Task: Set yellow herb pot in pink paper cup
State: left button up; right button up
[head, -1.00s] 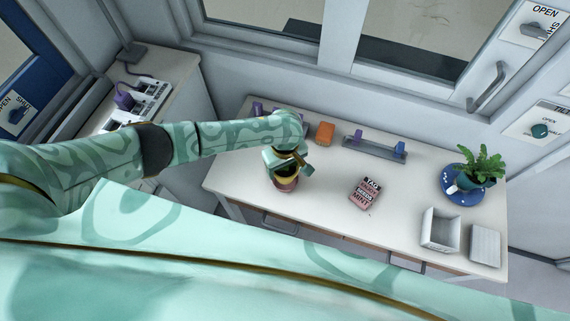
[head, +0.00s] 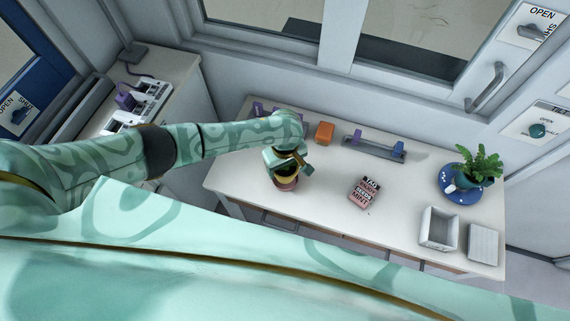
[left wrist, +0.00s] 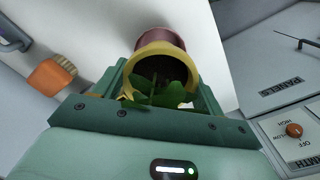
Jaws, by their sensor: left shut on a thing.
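My left gripper (head: 287,165) is shut on the yellow herb pot (left wrist: 185,62), which has green leaves (left wrist: 160,92) and dark soil. In the head view the gripper mostly hides the pot, and only a thin yellow band shows. The pink paper cup (head: 286,185) is on the white table directly below the pot. In the left wrist view the cup (left wrist: 160,37) shows just beyond the pot's yellow rim, in line with it. The pot's lower part appears to be inside the cup; I cannot tell whether it rests on the bottom. My right gripper is not in view.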

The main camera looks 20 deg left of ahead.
pick_arm(q)
jog(key=shift+f+b, duration=0.85)
jog(key=shift+f, duration=1)
jog(key=o, duration=1.1)
jog(key=shift+c, duration=0.2)
jog(key=shift+o, duration=0.2)
notch_tip(320, 180, up, 8)
jog(key=p, duration=0.9)
